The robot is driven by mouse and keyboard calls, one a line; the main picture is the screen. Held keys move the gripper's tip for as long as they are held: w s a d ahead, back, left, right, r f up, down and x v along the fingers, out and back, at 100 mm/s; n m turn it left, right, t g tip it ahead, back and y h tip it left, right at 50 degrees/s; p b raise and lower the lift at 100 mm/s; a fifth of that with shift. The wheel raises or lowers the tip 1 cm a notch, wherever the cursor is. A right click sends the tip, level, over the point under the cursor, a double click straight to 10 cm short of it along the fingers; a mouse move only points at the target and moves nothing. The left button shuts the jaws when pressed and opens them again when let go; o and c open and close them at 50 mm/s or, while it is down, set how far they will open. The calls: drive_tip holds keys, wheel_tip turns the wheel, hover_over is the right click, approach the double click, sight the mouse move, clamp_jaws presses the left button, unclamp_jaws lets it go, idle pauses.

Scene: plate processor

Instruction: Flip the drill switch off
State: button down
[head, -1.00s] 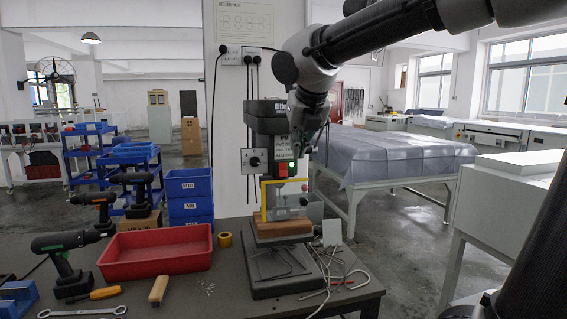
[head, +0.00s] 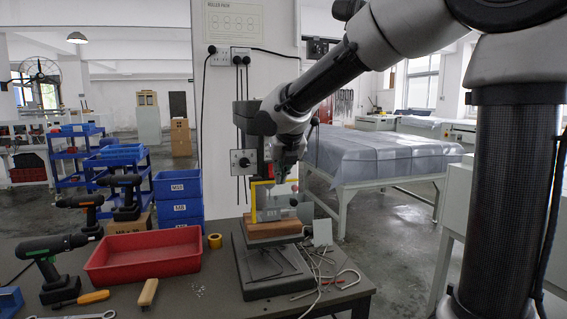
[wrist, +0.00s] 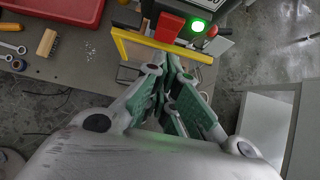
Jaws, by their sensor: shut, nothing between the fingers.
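The drill press (head: 242,115) stands on the workbench with a yellow guard frame (head: 254,207) at its front. In the wrist view its switch panel shows a red switch (wrist: 168,27), a lit green lamp (wrist: 197,26) and a small red button (wrist: 211,32). My gripper (wrist: 172,66) is shut and empty, just in front of and below the panel in that view. I cannot tell whether the fingers touch the switch.
The yellow guard bar (wrist: 150,42) runs close to my fingers. A wooden block (head: 272,229) lies on the press table. A red tray (head: 145,252), a cordless drill (head: 50,262) and loose cables (head: 325,275) are on the workbench (head: 215,290). A covered table (head: 385,165) stands behind.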

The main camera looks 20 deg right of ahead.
drive_tip(key=shift+w+f, duration=0.2)
drive_tip(key=shift+w, duration=0.4)
drive_tip(key=shift+w+f, duration=0.2)
drive_tip(key=shift+w, duration=0.4)
drive_tip(key=shift+w+f, duration=0.25)
drive_tip(key=shift+r, duration=0.2)
drive_tip(key=shift+r, duration=0.75)
